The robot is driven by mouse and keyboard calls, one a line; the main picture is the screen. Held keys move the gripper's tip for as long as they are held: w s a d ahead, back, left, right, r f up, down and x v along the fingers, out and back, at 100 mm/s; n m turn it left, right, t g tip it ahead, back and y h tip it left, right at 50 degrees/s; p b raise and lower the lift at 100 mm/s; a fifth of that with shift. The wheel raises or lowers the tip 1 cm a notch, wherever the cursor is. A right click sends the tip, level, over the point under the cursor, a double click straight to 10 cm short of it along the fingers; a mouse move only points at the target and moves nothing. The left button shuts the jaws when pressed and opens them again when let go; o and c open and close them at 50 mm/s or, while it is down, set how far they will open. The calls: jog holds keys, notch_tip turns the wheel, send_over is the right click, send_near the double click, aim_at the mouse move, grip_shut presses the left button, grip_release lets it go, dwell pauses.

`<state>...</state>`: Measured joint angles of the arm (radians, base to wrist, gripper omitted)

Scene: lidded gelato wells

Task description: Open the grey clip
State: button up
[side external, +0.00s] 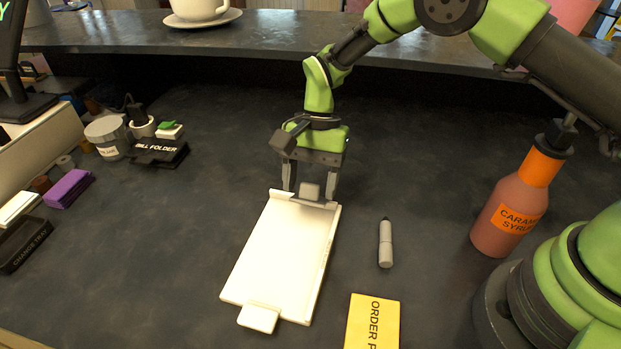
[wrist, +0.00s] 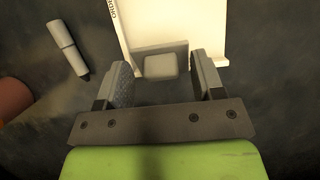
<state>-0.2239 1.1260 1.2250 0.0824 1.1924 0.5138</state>
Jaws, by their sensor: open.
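A white clipboard (side external: 284,256) lies flat on the dark counter, with a white tab at its near end. The grey clip (side external: 309,191) is at the board's far end, below my gripper. In the wrist view the clip (wrist: 161,64) shows as a pale grey block in front of a grey plate at the board's edge. My gripper (side external: 311,194) is open, pointing down, with one finger on each side of the clip. In the wrist view a gap shows between each finger and the block. Whether the clip is open or shut I cannot tell.
A grey marker (side external: 385,244) lies right of the board, with a yellow order pad (side external: 372,322) nearer. A caramel syrup bottle (side external: 514,204) stands further right. A bill folder (side external: 160,152), jar (side external: 107,137) and change tray (side external: 24,244) sit at left.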

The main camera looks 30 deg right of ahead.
jog(key=c, duration=0.9)
jog(key=shift+w+d+r+g+y, duration=0.1)
jog(key=shift+w+d+g+y, duration=0.2)
jog(key=shift+g+y, duration=0.35)
jog(key=shift+c, duration=0.2)
jog(key=o, duration=0.9)
jog(key=shift+o, duration=0.2)
jog(key=v, duration=1)
jog(key=shift+s, duration=0.1)
